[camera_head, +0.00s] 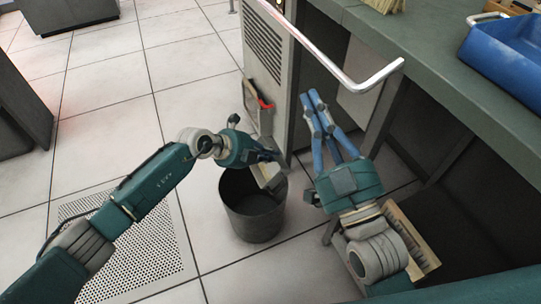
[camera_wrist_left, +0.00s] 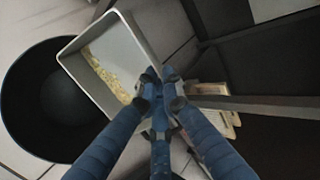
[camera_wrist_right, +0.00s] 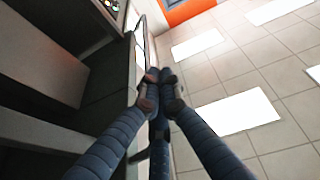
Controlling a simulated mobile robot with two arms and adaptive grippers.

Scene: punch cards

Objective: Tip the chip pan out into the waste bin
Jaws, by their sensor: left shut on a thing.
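The chip pan (camera_wrist_left: 125,47) is a pale, shallow rectangular tray with yellowish chips (camera_wrist_left: 104,74) gathered along one inner side. My left gripper (camera_wrist_left: 157,78) is shut on the pan's edge. In the head view, the left gripper (camera_head: 280,158) holds the pan (camera_head: 268,178) tilted at the far rim of the waste bin. The waste bin (camera_head: 253,218) is a dark round bin standing on the floor. Its wide opening also shows in the left wrist view (camera_wrist_left: 32,112), beside the pan. My right gripper (camera_head: 315,95) is shut and empty, its fingertips together in the right wrist view (camera_wrist_right: 160,76).
A grey machine cabinet (camera_head: 265,65) stands behind the bin, with a long metal rail (camera_head: 335,70) sticking out near my right gripper. A green bench (camera_head: 440,75) carries a blue tray (camera_head: 515,55). A perforated floor plate (camera_head: 140,250) lies left of the bin.

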